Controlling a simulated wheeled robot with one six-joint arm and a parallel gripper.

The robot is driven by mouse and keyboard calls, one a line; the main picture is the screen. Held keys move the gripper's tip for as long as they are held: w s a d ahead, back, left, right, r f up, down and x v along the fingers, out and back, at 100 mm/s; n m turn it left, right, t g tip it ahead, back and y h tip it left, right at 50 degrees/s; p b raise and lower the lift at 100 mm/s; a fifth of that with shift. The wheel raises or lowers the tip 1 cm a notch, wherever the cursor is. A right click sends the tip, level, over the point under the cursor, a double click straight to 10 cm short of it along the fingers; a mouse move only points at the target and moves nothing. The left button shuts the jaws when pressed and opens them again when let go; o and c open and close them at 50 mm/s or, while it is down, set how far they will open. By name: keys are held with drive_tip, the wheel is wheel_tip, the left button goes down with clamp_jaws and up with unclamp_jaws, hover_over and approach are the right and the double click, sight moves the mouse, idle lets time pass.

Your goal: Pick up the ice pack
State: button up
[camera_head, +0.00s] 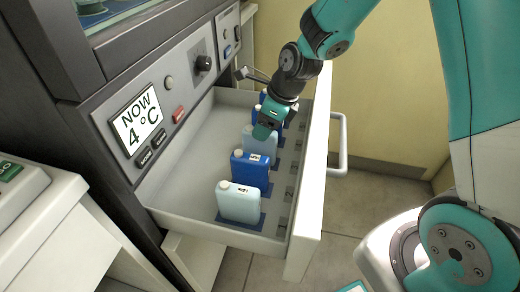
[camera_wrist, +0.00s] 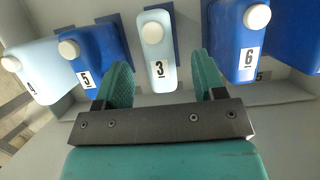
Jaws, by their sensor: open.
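Ice packs with white caps stand in a row in an open drawer. In the wrist view, a light blue pack labelled 3 (camera_wrist: 158,58) is centred between my open fingers (camera_wrist: 160,78), its lower end near the fingertips. A dark blue pack labelled 5 (camera_wrist: 97,52) is to its left and a dark blue pack labelled 6 (camera_wrist: 238,45) to its right. In the head view, my gripper (camera_head: 264,130) is down over the row and partly hides a light blue pack (camera_head: 258,146). A dark blue pack (camera_head: 249,171) and a light blue pack (camera_head: 239,204) stand nearer.
The drawer (camera_head: 185,157) is pulled out, with bare floor left of the packs and a tall front panel at right. The incubator display (camera_head: 137,119) reads NOW 4 °C. A white cabinet (camera_head: 55,235) stands at lower left. A drawer handle (camera_head: 341,145) sticks out right.

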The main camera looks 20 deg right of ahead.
sight(260, 146)
drive_tip(key=b+x, duration=0.2)
drive_tip(key=x, duration=0.3)
drive_tip(key=shift+s+f, duration=0.1)
drive_tip(key=shift+f, duration=0.15)
drive_tip(key=shift+r, duration=0.15)
drive_tip(key=c, duration=1.2)
